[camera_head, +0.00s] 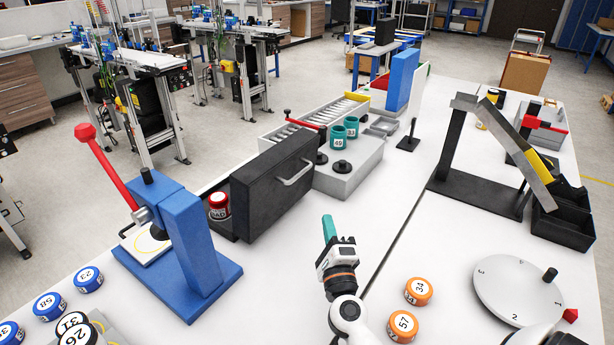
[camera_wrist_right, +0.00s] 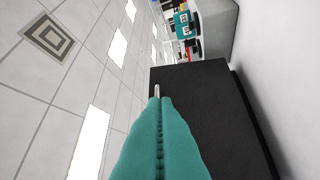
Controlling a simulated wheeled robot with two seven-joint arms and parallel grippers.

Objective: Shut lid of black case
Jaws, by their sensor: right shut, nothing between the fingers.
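The black case (camera_head: 232,230) sits left of centre on the white table. Its lid (camera_head: 268,203) stands upright, with a silver handle (camera_head: 297,172) on the side facing right. A red labelled can (camera_head: 218,207) sits in the case's base, which the lid partly hides. My right gripper (camera_head: 328,226) has teal fingers, is shut and empty, and is to the right of the lid, apart from it in the head view. In the right wrist view the shut fingers (camera_wrist_right: 160,104) overlap the dark lid (camera_wrist_right: 212,105), with the handle (camera_wrist_right: 157,90) just past their tips. My left gripper is not in view.
A blue press (camera_head: 190,240) with a red lever stands left of the case. A grey block (camera_head: 348,172) with teal cups stands behind it. Orange pucks (camera_head: 418,291) and a round dial (camera_head: 518,290) lie to the right. The table before the lid is clear.

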